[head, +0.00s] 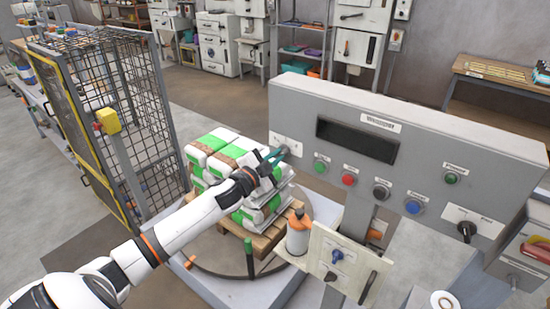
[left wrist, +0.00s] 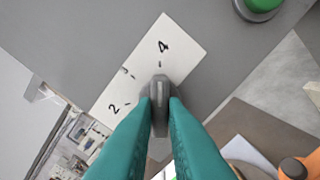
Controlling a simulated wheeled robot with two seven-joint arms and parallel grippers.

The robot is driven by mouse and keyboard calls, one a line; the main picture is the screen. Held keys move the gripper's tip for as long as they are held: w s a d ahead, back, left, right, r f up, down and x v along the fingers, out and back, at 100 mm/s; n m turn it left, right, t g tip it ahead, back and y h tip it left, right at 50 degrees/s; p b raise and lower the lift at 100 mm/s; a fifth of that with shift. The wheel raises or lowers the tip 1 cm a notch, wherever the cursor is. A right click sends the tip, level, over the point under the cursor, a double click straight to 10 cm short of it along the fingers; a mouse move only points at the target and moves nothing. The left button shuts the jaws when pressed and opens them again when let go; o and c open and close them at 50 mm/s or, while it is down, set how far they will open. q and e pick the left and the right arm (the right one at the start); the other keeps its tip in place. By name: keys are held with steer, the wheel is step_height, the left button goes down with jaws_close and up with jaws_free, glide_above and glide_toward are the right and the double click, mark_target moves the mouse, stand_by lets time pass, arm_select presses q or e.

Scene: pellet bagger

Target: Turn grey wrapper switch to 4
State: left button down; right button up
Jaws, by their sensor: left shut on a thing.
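The grey wrapper switch (left wrist: 158,92) is a narrow grey knob on a white plate (left wrist: 185,45) marked 2, 3 and 4. In the left wrist view the knob's far end points towards the tick below the 4. In the head view the plate (head: 291,146) is at the left end of the grey control panel (head: 440,150), and the knob is largely hidden by my fingers. My left gripper (head: 277,155) has its teal fingers shut on the knob from both sides, also seen in the left wrist view (left wrist: 159,108). My right gripper is not in view.
The panel also has a dark display (head: 356,140), several coloured buttons and a black switch (head: 466,230) at right. Behind my left arm, white and green bags (head: 215,150) are stacked on a pallet (head: 268,238). A mesh cage (head: 125,110) stands at left.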

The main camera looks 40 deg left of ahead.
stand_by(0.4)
arm_select(q)
steer(key=c, duration=1.5)
jaws_free()
steer(key=shift+o, duration=0.2)
steer(key=s+b, duration=0.2)
steer(key=s, duration=1)
steer(key=shift+a+b, duration=0.2)
steer(key=shift+b, duration=0.1)
